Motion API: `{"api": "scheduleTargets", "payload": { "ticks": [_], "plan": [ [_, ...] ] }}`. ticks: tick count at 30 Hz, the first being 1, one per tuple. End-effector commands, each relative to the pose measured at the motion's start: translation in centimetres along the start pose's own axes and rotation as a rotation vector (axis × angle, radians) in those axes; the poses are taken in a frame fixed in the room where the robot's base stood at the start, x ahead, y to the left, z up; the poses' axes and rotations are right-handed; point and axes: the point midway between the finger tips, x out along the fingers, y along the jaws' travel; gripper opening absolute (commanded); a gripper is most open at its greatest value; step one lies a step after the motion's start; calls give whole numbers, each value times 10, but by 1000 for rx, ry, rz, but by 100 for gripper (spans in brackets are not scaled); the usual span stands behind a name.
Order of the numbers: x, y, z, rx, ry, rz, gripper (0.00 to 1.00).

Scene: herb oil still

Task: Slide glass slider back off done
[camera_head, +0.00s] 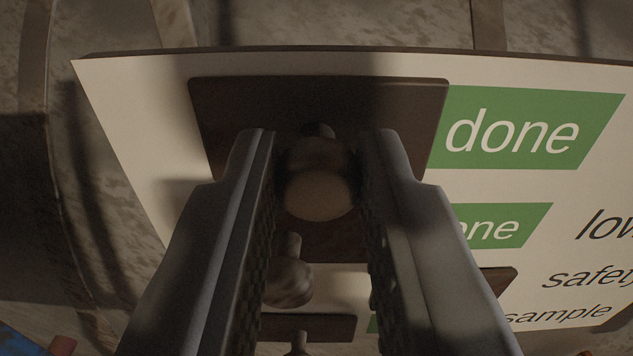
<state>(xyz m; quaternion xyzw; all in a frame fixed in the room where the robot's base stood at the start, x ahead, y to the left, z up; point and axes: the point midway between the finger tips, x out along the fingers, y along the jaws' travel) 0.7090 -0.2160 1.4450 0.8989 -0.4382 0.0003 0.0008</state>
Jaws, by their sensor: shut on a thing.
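A pale board (130,110) carries several rows of dark sliding plates with round knobs. The top slider (230,105) is a dark plate on the left part of the board. Its knob (319,185) sits between the fingers of my gripper (318,140), which is shut on it. A green "done" field (520,128) shows uncovered just right of this plate, its left edge meeting the plate's edge. The row's own name is outside the view, so I cannot read that this is the glass slider.
A second knob (288,280) shows lower down between my fingers. A green field (505,226) beside "low" is partly hidden by my right finger. A plate edge (503,280) lies near "safety", and another plate (335,326) is in the "sample" row. A mottled surface (90,25) lies behind the board.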

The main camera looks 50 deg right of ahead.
Motion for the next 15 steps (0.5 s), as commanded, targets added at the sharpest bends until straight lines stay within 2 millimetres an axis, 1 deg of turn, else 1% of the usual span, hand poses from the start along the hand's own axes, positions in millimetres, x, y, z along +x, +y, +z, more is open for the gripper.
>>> {"api": "scheduleTargets", "payload": {
  "ticks": [1, 3, 6, 9, 12, 15],
  "plan": [
    [0, 12, -1, 1, 0, 3, 0],
    [0, 29, 0, 2, -1, 5, 0],
    [0, 49, 0, 1, -1, 6, 0],
    [0, 65, 0, 1, -1, 5, 0],
    [0, 75, 0, 1, -1, 3, 0],
    [0, 80, 0, 1, -1, 2, 0]
  ]
}}
